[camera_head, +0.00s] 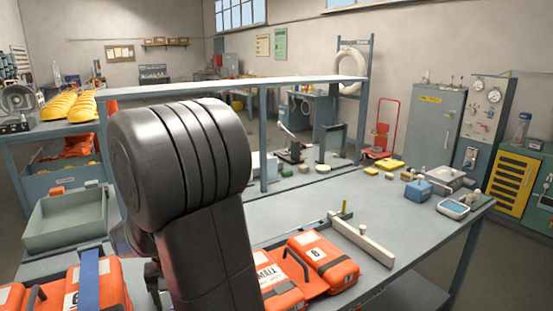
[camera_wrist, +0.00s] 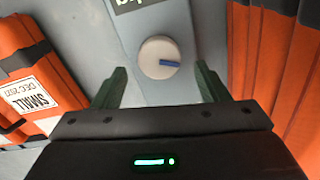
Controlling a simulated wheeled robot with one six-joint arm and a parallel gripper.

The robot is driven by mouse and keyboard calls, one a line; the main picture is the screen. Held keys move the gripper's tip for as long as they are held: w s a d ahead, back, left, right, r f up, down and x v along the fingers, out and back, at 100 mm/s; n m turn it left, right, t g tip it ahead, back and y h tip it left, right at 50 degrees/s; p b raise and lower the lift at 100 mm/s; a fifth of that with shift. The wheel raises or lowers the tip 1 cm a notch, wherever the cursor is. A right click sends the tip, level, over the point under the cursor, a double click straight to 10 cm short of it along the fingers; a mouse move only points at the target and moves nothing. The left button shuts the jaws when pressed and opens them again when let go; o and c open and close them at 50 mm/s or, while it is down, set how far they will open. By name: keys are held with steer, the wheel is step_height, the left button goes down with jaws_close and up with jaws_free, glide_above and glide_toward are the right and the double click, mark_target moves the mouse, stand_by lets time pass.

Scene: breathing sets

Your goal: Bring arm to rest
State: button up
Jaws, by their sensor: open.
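My arm (camera_head: 205,190) rises large and dark in front of the bench in the head view and hides part of it. My gripper (camera_wrist: 161,84) shows in the wrist view with its two green fingers spread apart and nothing held between them. A white round knob with a blue mark (camera_wrist: 159,57) lies beyond the fingertips, on a grey surface; I cannot tell the gap. The gripper is not clearly seen in the head view.
Orange cases (camera_head: 322,262) stand near the arm, one labelled SMALL in the wrist view (camera_wrist: 28,85). A grey-green bin (camera_head: 68,222) is at left. A pale bar (camera_head: 362,240), a blue box (camera_head: 417,191) and small blocks lie on the bench (camera_head: 290,205). A shelf (camera_head: 240,84) spans behind the arm.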

step_height(320, 180, up, 11)
step_height(320, 180, down, 14)
steer(key=shift+r, duration=0.15)
steer(key=shift+r+n, duration=0.1)
steer(key=shift+n, duration=0.3)
steer(key=n, duration=0.4)
steer(key=shift+s+a+n, duration=0.1)
steer(key=shift+n, duration=0.3)
steer(key=n+p, duration=0.1)
steer(key=n, duration=0.5)
steer(key=shift+s, duration=0.1)
steer(key=shift+n, duration=0.3)
step_height(320, 180, up, 8)
steer(key=shift+f, duration=0.1)
